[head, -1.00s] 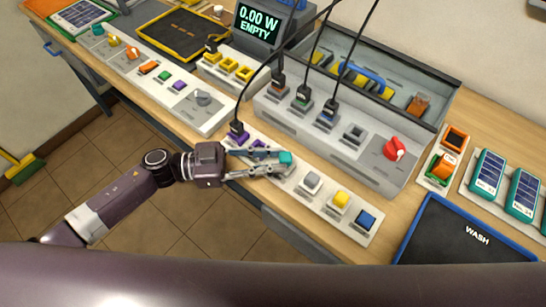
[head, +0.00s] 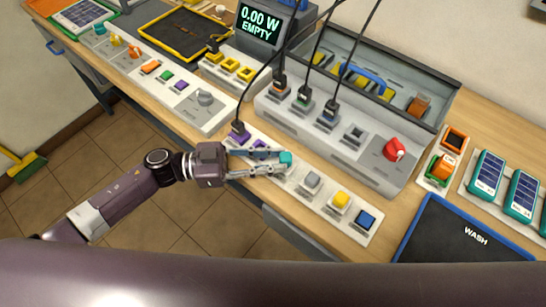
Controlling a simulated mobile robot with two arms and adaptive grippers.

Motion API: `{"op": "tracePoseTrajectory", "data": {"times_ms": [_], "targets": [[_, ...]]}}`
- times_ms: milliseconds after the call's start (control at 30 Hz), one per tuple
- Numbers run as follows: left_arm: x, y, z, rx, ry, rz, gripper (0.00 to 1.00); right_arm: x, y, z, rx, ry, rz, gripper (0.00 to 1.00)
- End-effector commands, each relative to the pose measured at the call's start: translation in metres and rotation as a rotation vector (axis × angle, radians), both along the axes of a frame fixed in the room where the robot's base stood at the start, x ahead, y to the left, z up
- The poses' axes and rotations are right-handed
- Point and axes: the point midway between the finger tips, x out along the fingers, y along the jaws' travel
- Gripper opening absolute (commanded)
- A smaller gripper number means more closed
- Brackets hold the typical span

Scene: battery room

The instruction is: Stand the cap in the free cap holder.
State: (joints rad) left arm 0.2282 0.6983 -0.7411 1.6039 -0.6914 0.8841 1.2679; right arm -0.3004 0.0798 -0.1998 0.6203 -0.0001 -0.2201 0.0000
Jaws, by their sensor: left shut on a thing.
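My left gripper (head: 283,162) reaches in from the left, over the front strip. Its fingers are shut on a small teal cap (head: 286,158). The cap is at the white front strip (head: 326,202); I cannot tell whether it sits on the strip or just above it. The fingers hide the cap's lower part and the strip around it. I cannot make out for sure which spot is the free cap holder. My right gripper is out of view.
A grey console (head: 330,130) with black-cabled plugs and a red knob (head: 394,149) stands just behind the strip. A dark WASH mat (head: 460,235) and teal-framed panels (head: 487,173) lie right.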

Motion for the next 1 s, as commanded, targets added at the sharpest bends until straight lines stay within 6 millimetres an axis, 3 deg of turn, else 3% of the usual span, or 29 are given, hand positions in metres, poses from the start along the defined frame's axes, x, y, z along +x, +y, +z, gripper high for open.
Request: {"op": "tracePoseTrajectory", "data": {"times_ms": [833,867,900,1000], "targets": [[0.0,0.0,-0.013,-0.001,-0.001,0.0,0.06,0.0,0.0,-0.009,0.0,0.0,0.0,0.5],[0.0,0.0,-0.011,-0.001,-0.001,0.0,0.24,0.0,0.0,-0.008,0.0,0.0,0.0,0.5],[0.0,0.0,-0.011,-0.001,-0.001,0.0,0.28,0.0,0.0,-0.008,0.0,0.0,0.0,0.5],[0.0,0.0,-0.011,-0.001,-0.001,0.0,0.28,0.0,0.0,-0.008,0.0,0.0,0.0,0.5]]}}
